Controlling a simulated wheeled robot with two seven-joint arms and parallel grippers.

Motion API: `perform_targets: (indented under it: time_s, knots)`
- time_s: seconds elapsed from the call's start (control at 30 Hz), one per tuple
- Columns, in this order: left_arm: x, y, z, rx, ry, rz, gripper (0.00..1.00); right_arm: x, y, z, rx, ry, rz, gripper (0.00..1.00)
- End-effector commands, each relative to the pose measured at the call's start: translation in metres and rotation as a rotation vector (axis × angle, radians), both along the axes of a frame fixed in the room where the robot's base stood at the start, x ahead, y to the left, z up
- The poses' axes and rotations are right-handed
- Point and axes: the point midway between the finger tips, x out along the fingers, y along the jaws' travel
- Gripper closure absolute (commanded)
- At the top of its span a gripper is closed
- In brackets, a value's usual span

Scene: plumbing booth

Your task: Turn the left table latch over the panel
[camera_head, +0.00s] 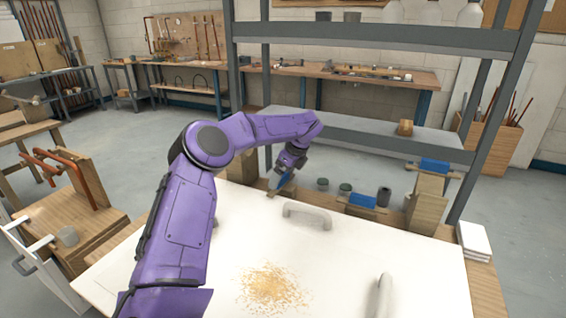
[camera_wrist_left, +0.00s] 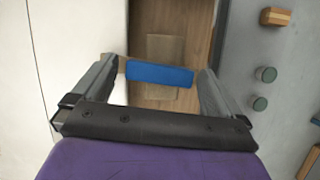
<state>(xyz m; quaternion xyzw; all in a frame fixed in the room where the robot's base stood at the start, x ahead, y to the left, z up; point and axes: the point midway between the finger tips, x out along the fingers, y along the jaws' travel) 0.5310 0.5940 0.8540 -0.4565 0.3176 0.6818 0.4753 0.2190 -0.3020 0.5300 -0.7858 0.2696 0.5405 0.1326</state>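The white panel (camera_head: 225,245) lies flat on the wooden table, with pale handles on it. The left table latch, with a blue bar (camera_head: 286,178), is at the panel's far edge, mostly hidden by my left gripper (camera_head: 281,181). In the left wrist view the blue bar (camera_wrist_left: 158,74) lies crosswise between the fingertips of my left gripper (camera_wrist_left: 164,70), above a wooden block (camera_wrist_left: 168,50). The fingers are apart, with a gap at the bar's right end. Contact at its left end is unclear. My right gripper is not in view.
Another blue-topped latch (camera_head: 362,200) and a taller wooden block with a blue top (camera_head: 435,166) stand farther right. Dark cylinders (camera_head: 345,188) are near the far edge. A grey metal shelf frame (camera_head: 400,146) rises behind. Sawdust (camera_head: 270,288) lies on the panel.

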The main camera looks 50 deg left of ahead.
Motion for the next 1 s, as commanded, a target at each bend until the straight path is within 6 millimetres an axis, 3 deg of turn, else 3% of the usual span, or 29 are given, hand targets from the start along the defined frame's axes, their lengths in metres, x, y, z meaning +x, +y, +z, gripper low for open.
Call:
perform_targets:
  time_s: [0.23, 0.5, 0.7, 1.0]
  knots:
    - [0.002, -0.003, 0.008, 0.002, -0.002, -0.001, 0.00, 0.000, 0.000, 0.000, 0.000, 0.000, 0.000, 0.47]
    - [0.010, -0.025, 0.066, 0.004, -0.002, 0.000, 0.00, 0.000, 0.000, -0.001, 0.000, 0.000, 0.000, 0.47]
    - [0.013, -0.036, 0.094, 0.003, -0.001, -0.001, 0.00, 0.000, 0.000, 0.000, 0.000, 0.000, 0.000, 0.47]
    - [0.013, -0.038, 0.098, 0.000, 0.000, 0.000, 0.00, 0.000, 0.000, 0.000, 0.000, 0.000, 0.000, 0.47]
